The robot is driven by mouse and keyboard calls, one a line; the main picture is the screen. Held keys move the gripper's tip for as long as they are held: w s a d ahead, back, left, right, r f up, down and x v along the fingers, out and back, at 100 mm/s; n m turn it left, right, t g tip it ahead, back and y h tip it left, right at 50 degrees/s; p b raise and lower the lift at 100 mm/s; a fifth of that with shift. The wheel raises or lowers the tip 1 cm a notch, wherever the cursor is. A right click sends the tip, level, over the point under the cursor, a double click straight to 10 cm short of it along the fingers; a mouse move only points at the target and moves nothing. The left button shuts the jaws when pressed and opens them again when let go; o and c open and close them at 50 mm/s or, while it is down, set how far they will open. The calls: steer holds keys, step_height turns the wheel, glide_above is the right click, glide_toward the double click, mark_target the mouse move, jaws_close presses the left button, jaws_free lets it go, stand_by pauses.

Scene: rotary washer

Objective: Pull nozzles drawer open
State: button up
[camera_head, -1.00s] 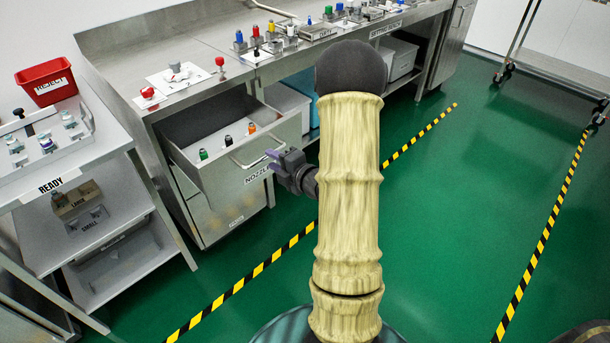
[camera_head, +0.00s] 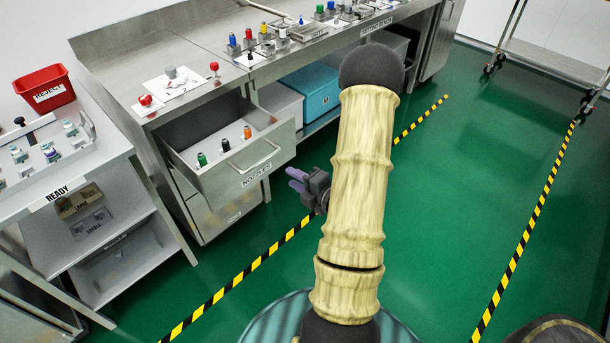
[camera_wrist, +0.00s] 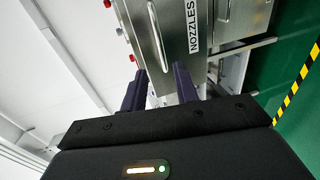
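The nozzles drawer (camera_head: 212,187) stands pulled out from the steel bench, with its inside showing in the head view. Several small nozzles with green, black and orange tops stand in it. Its front carries a NOZZLES label (camera_head: 257,173) and a bar handle (camera_head: 252,160). My gripper (camera_head: 293,180) is to the right of the drawer front, apart from the handle. In the wrist view, the two dark fingers (camera_wrist: 160,85) are spread with nothing between them, and the drawer front (camera_wrist: 165,40) with its label lies beyond them.
The steel bench (camera_head: 190,50) carries several fixtures and red knobs. A white shelf unit (camera_head: 120,170) with a red REJECT bin (camera_head: 45,92) is at left. A blue bin (camera_head: 310,92) sits under the bench.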

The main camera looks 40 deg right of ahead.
steer(key=p+v, duration=0.3)
steer(key=shift+p, duration=0.3)
stand_by(0.5)
steer(key=w+a+r+m+g+h, duration=0.25)
steer(key=w+a+m+g, duration=0.25)
steer(key=m+g, duration=0.25)
steer(key=s+a+r+m+g, duration=0.3)
steer(key=s+a+r+m, duration=0.15)
steer(key=a+m, duration=0.2)
steer(key=s+a+r+m+g, duration=0.2)
steer(key=s+a+r+m, duration=0.1)
steer(key=s+a+m, duration=0.4)
step_height(320, 180, up, 15)
steer(key=w+n+p, duration=0.1)
steer(key=p, duration=1.3)
steer(key=shift+w+a+p, duration=0.25)
steer(key=shift+a+p, duration=0.15)
